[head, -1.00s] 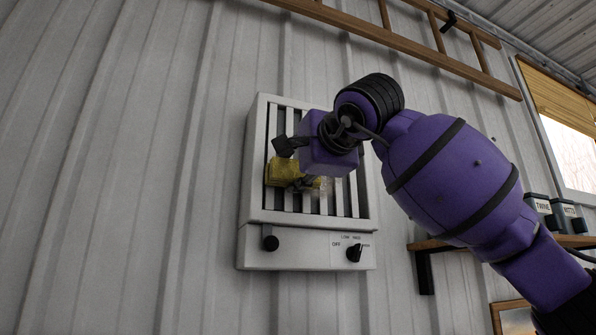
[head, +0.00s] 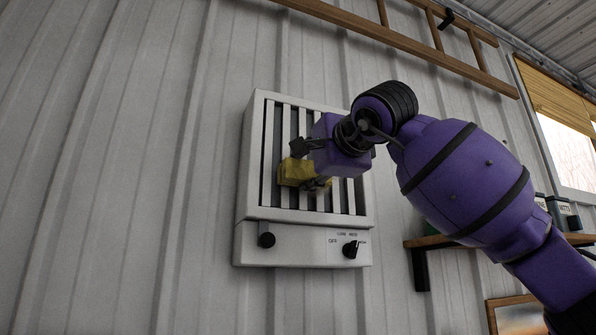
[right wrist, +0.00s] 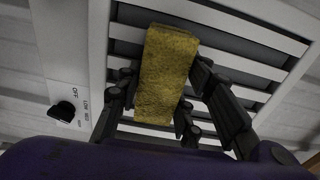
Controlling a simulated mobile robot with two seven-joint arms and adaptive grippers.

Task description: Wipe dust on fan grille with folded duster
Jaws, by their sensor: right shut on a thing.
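The fan grille (head: 284,206) is a white wall unit with vertical slats, set on the corrugated wall. Its slats also show in the right wrist view (right wrist: 240,38). I cannot make out dust on it. The yellow folded duster (head: 293,172) is at the middle of the slats and also fills the centre of the right wrist view (right wrist: 165,70). It appears against the slats, though exact contact is hard to tell. My right gripper (right wrist: 170,100) is shut on the duster, with black fingers on both sides of it. My left gripper is not in view.
A wooden ladder (head: 400,42) hangs above. A shelf (head: 432,242) with small containers is at right, beside my arm. The wall left of the grille is clear.

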